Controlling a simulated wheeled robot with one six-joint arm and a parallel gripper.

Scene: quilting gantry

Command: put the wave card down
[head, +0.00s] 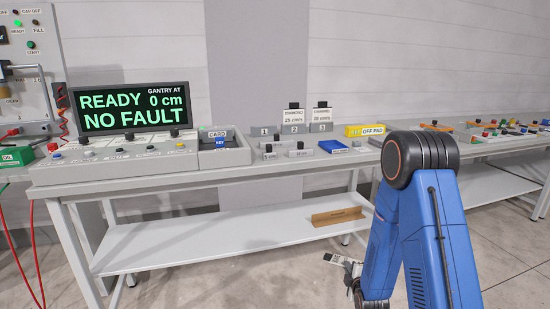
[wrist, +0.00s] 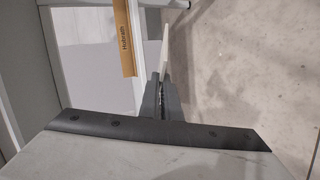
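My gripper (wrist: 163,88) hangs low in front of the bench, below its top, and shows partly behind my blue arm in the head view (head: 352,280). It is shut on a thin white card (wrist: 165,48), seen edge-on in the wrist view. In the head view the card (head: 337,260) is tilted, and its print is too small to read. On the bench, slot block 1 (head: 263,132) has no card. Blocks 2 and 3 hold the diamond card (head: 293,116) and the channel card (head: 321,115).
The console display (head: 130,108) reads READY, 0 cm, NO FAULT. A card reader (head: 222,142), a blue pad (head: 333,146) and a yellow off pad box (head: 366,130) stand on the bench. The lower shelf (head: 200,240) is mostly bare, with a brown strip (head: 336,216) at its right.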

